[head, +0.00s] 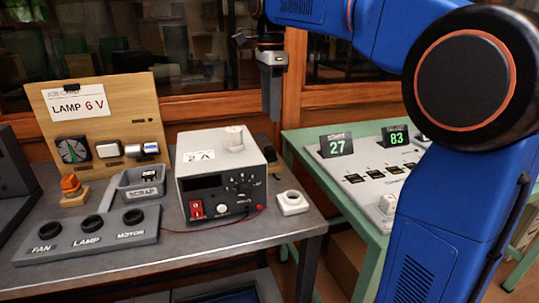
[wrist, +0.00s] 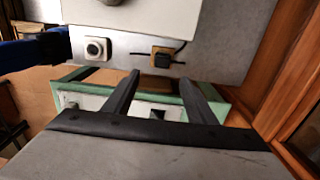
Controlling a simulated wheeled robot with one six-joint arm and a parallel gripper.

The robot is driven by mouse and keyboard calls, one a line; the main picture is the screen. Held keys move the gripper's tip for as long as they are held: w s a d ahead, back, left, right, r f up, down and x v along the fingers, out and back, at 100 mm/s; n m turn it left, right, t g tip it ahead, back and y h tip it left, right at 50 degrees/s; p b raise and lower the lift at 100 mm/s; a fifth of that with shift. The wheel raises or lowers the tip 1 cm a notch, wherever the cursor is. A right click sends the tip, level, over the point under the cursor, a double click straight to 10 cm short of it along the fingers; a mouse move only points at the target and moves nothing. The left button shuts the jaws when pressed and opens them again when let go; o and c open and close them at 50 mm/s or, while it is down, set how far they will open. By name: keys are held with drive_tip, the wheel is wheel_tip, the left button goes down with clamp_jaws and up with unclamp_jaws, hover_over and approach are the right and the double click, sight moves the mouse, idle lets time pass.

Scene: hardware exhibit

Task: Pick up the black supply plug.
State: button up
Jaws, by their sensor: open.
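A small black plug (wrist: 162,60) sits on a tan base on the grey bench in the wrist view, with a dark cable beside it. My gripper (head: 272,108) hangs above the back of the bench, fingers pointing down, apart from the plug. In the wrist view my gripper (wrist: 163,77) is open and empty, and the plug appears just beyond the gap between the fingertips.
A white round-holed block (head: 292,203) stands on the bench near its right edge. The supply box, with a white knob on top, is left of my gripper. A wooden window frame (head: 292,75) rises behind. A green table (head: 355,215) stands right.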

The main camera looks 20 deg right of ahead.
hover_over(270, 148)
drive_tip(key=f, duration=0.6)
drive_tip(key=shift+s+f, duration=0.35)
drive_tip(key=shift+f, duration=0.05)
drive_tip(key=shift+w+f, duration=0.2)
drive_tip(key=shift+f, duration=1.15)
drive_tip(key=shift+w+f, duration=0.15)
drive_tip(key=shift+f, duration=1.15)
drive_tip(key=c, duration=1.2)
